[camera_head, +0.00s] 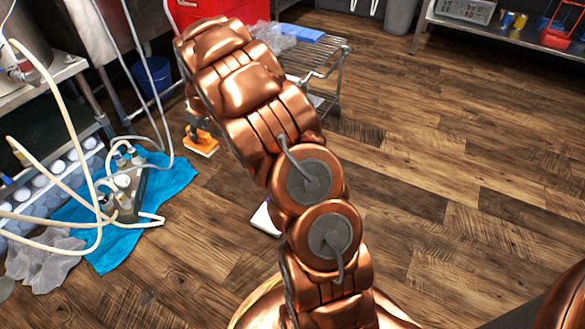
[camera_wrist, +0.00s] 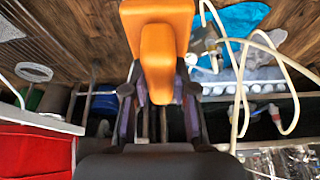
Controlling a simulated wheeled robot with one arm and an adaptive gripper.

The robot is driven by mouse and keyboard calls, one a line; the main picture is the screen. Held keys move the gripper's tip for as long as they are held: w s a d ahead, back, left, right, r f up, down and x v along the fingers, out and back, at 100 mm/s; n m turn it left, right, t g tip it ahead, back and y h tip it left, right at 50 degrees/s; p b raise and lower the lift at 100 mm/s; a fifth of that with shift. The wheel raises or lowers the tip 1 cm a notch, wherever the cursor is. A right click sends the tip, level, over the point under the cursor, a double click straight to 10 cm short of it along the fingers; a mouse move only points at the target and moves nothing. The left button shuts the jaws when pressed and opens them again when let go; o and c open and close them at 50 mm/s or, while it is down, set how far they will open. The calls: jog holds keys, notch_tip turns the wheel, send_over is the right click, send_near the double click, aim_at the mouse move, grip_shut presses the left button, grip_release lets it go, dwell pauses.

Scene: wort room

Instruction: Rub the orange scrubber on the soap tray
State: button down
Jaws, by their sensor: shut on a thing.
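The orange scrubber (camera_head: 201,147) hangs below the end of my arm in the head view, left of the metal rack and apart from it. In the wrist view the orange scrubber (camera_wrist: 158,25) fills the top middle, with its handle toward me. My gripper (camera_wrist: 158,95) is shut on that handle, one dark finger on each side. In the head view my gripper (camera_head: 197,128) is small and partly hidden by my arm. A white object (camera_head: 265,218) lies low behind my arm, mostly hidden; I cannot tell whether it is the soap tray.
A wire rack (camera_head: 318,62) holds a blue item (camera_head: 298,33) and clear plastic, beside a red box (camera_head: 215,9). Pale hoses (camera_head: 60,105) and a pump stand on a blue cloth (camera_head: 170,178) at left. A shelf (camera_head: 500,40) is at upper right. The wooden floor at right is clear.

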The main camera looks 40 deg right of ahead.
jog(key=s+d+f+b, duration=0.1)
jog(key=d+f, duration=1.5)
jog(key=d, duration=0.1)
jog(key=shift+n, duration=0.3)
jog(key=shift+s+d+f+b, duration=0.35)
jog(key=shift+s+d+f, duration=1.6)
jog(key=shift+f, duration=1.55)
jog(key=shift+s+d+f+b, duration=0.4)
jog(key=shift+s+d+f, duration=0.8)
jog(key=shift+d+f, duration=1.85)
jog(key=shift+s+d+f+b, duration=0.35)
jog(key=shift+s+d+f, duration=1.35)
jog(key=shift+f, duration=2.25)
jog(key=shift+w+f, duration=0.1)
jog(key=shift+f, duration=0.5)
notch_tip(320, 180, up, 7)
jog(key=p, duration=0.1)
